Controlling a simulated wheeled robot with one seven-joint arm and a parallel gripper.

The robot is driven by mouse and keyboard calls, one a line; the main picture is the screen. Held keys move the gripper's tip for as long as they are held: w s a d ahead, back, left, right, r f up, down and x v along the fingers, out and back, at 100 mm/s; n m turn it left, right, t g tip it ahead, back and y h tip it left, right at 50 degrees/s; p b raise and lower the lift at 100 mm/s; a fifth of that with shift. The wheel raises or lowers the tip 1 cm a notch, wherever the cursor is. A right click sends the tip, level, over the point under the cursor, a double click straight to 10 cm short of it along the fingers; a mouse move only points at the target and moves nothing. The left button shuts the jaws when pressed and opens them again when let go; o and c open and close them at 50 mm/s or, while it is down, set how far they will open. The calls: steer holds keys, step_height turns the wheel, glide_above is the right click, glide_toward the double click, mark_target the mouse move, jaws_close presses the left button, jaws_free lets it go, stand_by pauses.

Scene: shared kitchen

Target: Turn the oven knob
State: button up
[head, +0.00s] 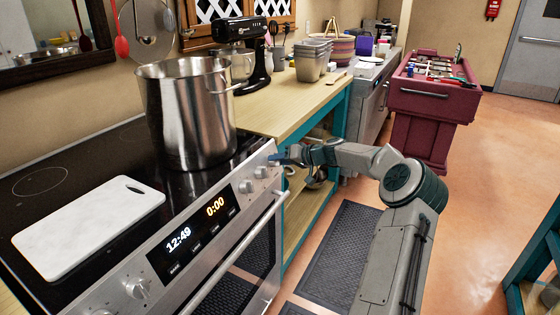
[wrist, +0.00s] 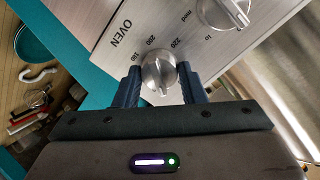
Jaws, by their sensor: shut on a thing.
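The oven knob (wrist: 159,73) is a round silver knob on the stove's steel front panel, next to the printed word OVEN and temperature numbers. In the wrist view it sits between the two dark blue fingers of my gripper (wrist: 162,88), which is shut on it. In the head view my gripper (head: 283,158) reaches the right end of the stove (head: 205,230) panel. There the fingers largely hide the oven knob.
Another stove knob (wrist: 222,12) is close beside the gripped one. The oven handle (head: 240,250) runs below the panel. A teal-framed wooden counter (head: 290,105) adjoins on the right.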

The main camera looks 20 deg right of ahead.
steer(key=m+p, duration=0.2)
steer(key=m, duration=0.4)
steer(key=shift+y, duration=0.4)
steer(key=m+p, duration=0.3)
steer(key=m, duration=0.3)
steer(key=m+p, duration=0.2)
steer(key=m, duration=0.4)
steer(key=m+y+p, duration=0.1)
steer(key=m+p, duration=0.2)
steer(key=m, duration=0.3)
steer(key=shift+d+f+p, duration=0.1)
steer(key=shift+f+p, duration=0.15)
steer(key=shift+p, duration=0.1)
steer(key=shift+t, duration=0.3)
steer(key=o, duration=1)
